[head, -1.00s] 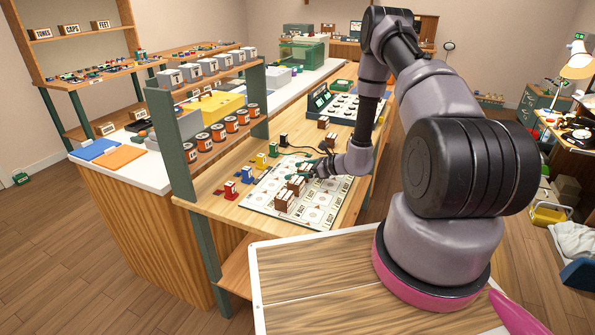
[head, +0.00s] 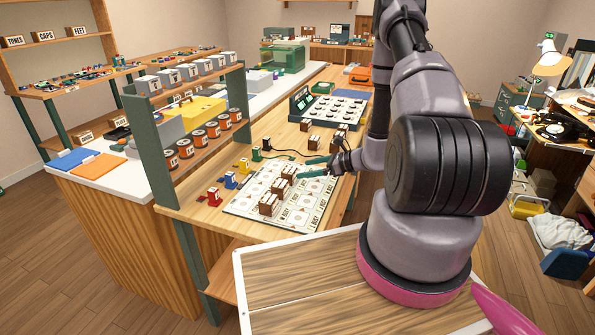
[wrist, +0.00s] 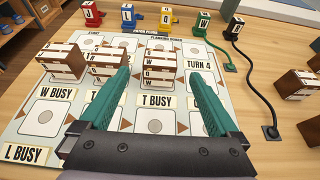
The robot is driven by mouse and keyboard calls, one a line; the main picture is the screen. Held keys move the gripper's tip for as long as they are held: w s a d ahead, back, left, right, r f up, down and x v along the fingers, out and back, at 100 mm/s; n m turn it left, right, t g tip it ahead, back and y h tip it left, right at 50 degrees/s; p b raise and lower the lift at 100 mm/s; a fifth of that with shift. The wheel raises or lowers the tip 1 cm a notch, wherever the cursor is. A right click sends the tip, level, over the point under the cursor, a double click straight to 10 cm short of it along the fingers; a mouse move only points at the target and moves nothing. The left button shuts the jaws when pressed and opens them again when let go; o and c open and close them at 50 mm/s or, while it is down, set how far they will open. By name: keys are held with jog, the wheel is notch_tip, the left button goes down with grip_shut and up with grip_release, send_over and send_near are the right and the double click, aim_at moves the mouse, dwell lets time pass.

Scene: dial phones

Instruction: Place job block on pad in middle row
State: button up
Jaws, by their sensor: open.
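Three brown job blocks with white label faces stand in a line across the planning board (wrist: 28,128). In the wrist view they are the left block (wrist: 62,62), the middle block (wrist: 106,62) and the right block (wrist: 160,66). They stand in the middle row, with pads visible behind and in front. My gripper (wrist: 161,76) is open, its teal fingers spread either side of the right block in that picture. In the head view my gripper (head: 302,169) is just right of the farthest block (head: 290,173); I cannot tell whether they touch. The pads under the blocks are mostly hidden.
More brown blocks (head: 314,142) stand on the wooden table right of the board. Red (head: 214,196), blue, yellow, green and black lettered pieces line its far edge, with cables trailing from the green and black ones. A shelf of orange cans (head: 198,138) stands left.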

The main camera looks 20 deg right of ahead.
jog(key=shift+s+d+r, duration=0.15)
jog(key=shift+s+d, duration=0.05)
jog(key=shift+d, duration=0.05)
jog(key=s+a+r+n+g, duration=0.2)
jog(key=r+n, duration=0.2)
jog(key=r, duration=0.4)
jog(key=s+a+r+n+g, duration=0.2)
jog(key=a+r+n, duration=0.1)
jog(key=r, duration=0.5)
jog(key=s+a+r+n+g, duration=0.2)
jog(key=r+n, duration=0.2)
jog(key=r, duration=0.4)
jog(key=s+d+r+n+t+h, duration=0.2)
jog(key=s+r+n+h, duration=0.2)
jog(key=s+r, duration=0.5)
jog(key=s+d+r+n+t+h, duration=0.2)
jog(key=s+r+n+h, duration=0.3)
jog(key=s+r, duration=0.5)
jog(key=shift+s+r+n+t, duration=0.15)
jog(key=shift+r+n+t, duration=0.35)
jog(key=shift+r+t, duration=0.15)
